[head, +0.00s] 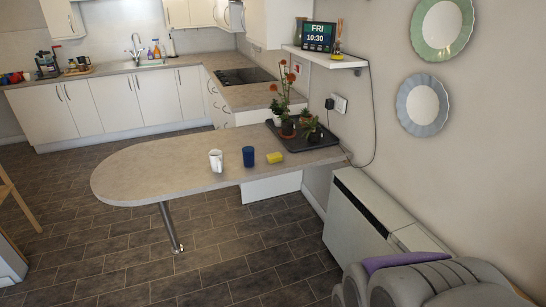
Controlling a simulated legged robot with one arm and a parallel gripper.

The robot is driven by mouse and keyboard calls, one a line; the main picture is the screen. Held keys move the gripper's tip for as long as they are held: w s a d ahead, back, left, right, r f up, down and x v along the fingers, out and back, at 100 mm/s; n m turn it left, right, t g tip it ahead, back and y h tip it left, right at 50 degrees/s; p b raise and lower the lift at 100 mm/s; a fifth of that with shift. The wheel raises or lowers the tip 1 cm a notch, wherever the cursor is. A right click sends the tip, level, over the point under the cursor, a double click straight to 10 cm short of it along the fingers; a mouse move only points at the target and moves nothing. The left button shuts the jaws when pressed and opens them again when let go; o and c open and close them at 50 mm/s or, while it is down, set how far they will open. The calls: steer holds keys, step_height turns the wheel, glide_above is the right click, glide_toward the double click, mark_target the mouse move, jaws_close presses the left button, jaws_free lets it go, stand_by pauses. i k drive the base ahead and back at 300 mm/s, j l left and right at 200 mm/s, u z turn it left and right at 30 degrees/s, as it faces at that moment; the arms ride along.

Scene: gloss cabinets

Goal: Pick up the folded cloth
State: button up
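I see nothing that I can surely name as the folded cloth. A purple piece (406,260), flat and soft-looking, lies at the lower right along the back of a grey rounded form. It is partly hidden, and I cannot tell whether it is cloth or a cushion. A small yellow block (275,157), like a sponge, lies on the rounded counter (135,175). My gripper is not in view.
A white mug (216,160) and a blue cup (249,156) stand on the counter near its front edge. A dark tray (310,140) with potted plants is behind. A metal leg (171,228) supports the counter. A heater (365,215) and grey rounded form (425,285) occupy the right; tiled floor is open.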

mark_target(272, 158)
steer(key=i+j+z, duration=0.2)
steer(key=z, duration=0.25)
steer(key=i+j+z, duration=0.3)
steer(key=z, duration=0.15)
steer(key=i+j, duration=0.2)
steer(key=j, duration=0.15)
steer(key=i+j+z, duration=0.1)
steer(key=i+j, duration=0.25)
steer(key=j, duration=0.3)
steer(key=i+j+z, duration=0.1)
steer(key=j, duration=0.25)
steer(key=i+j, duration=0.3)
steer(key=i+j+z, duration=0.1)
steer(key=j, duration=0.35)
